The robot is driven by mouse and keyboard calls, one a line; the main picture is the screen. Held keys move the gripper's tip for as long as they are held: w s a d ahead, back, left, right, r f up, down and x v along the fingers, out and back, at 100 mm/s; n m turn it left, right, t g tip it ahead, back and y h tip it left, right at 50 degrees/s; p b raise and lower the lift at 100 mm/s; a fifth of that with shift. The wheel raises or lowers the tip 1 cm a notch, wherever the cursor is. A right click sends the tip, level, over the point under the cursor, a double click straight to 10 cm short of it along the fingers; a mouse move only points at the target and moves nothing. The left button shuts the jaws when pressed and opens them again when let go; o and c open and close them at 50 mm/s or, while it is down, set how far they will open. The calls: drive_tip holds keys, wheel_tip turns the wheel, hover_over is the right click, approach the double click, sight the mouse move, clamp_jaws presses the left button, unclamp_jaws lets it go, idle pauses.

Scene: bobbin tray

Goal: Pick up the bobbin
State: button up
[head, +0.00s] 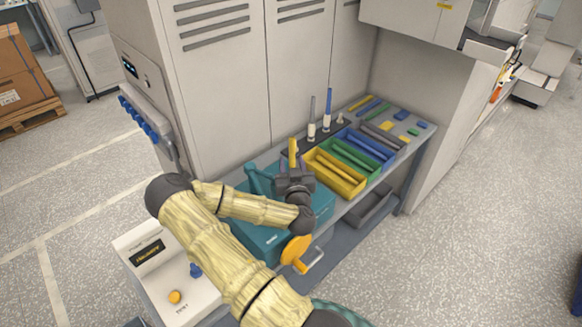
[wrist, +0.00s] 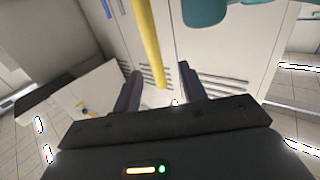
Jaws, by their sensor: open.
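A thin yellow rod, which looks like a bobbin (head: 293,152), shows upright just above my gripper (head: 294,176) in the head view. Its lower end is hidden behind the gripper. In the wrist view the yellow bobbin (wrist: 147,35) runs down from the top edge into the gap between the two dark fingers of my gripper (wrist: 158,72). The fingers are apart, with a visible gap on each side of it. A grey bobbin (head: 312,107) and a blue bobbin (head: 329,100) stand upright on white bases to its right. The pictures do not show which one is meant.
Yellow (head: 335,185), green (head: 352,160) and blue (head: 378,150) bins with rods lie right of my gripper on the grey shelf. A teal machine (head: 262,240) stands below my gripper. Tall grey cabinets (head: 215,90) close off the back. Open floor (head: 470,250) lies to the right.

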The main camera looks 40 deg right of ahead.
sight(293, 154)
drive_tip(key=shift+w+d, duration=0.4)
drive_tip(key=shift+d, duration=0.2)
drive_tip(key=shift+w+a, duration=0.15)
drive_tip(key=shift+a, duration=0.05)
drive_tip(key=shift+w+d+p, duration=0.35)
drive_tip(key=shift+d+p, duration=0.1)
drive_tip(key=shift+p, duration=0.2)
drive_tip(key=shift+f+p+x, duration=0.2)
drive_tip(key=shift+p+x, duration=0.25)
drive_tip(key=shift+x, duration=0.55)
drive_tip(key=shift+f+p+x, duration=0.2)
drive_tip(key=shift+p+x, duration=0.2)
drive_tip(key=shift+x, duration=0.65)
drive_tip(key=shift+s+d, duration=0.1)
drive_tip(key=shift+d, duration=0.05)
drive_tip(key=shift+c, duration=0.4)
clamp_jaws()
